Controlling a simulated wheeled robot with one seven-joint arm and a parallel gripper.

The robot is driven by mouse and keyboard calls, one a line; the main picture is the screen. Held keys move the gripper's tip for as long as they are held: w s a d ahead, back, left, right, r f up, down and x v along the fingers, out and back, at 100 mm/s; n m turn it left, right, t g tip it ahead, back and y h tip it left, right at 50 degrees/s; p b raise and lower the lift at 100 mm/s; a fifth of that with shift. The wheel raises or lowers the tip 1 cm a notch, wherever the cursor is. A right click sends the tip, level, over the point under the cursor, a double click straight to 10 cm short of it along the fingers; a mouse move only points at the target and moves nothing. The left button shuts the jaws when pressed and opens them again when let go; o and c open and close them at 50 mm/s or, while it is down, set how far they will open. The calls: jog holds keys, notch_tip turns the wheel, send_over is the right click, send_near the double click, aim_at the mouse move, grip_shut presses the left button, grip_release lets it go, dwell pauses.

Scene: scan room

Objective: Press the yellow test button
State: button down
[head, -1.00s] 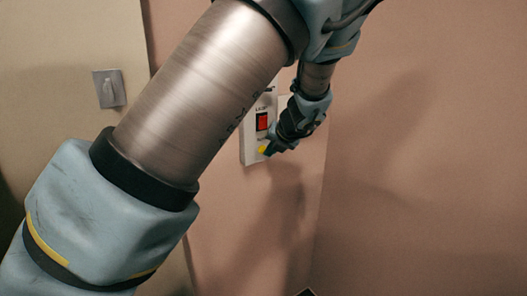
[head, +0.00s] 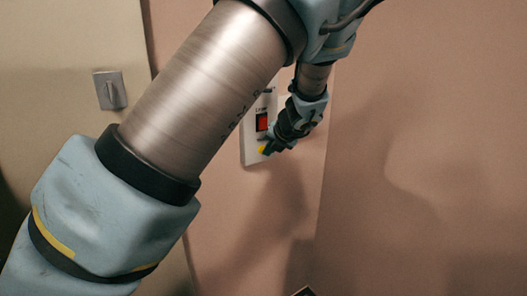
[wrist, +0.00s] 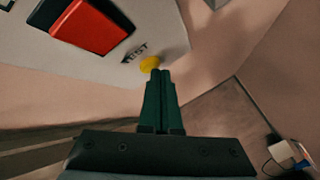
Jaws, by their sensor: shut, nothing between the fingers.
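The yellow test button (wrist: 149,64) is a small round knob on a white wall plate (wrist: 165,30), beside the printed word TEST. In the head view the yellow button (head: 262,150) shows only partly, at the lower part of the plate, next to the tip of my gripper (head: 268,149). In the wrist view my gripper (wrist: 158,77) is shut and empty. Its green fingertips point at the button and overlap its lower edge in the picture. I cannot tell whether they touch it or how far it is pushed in.
A red rocker switch (head: 262,122) sits above the button on the same plate. A grey square switch (head: 110,90) is on the beige panel at left. A small white box with a cable (wrist: 285,154) shows low at right in the wrist view. The pink wall is otherwise bare.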

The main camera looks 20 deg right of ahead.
jog(key=shift+s, duration=0.35)
jog(key=s+d, duration=0.1)
jog(key=s, duration=0.5)
jog(key=shift+p, duration=0.45)
jog(key=shift+d, duration=0.15)
dwell(0.5)
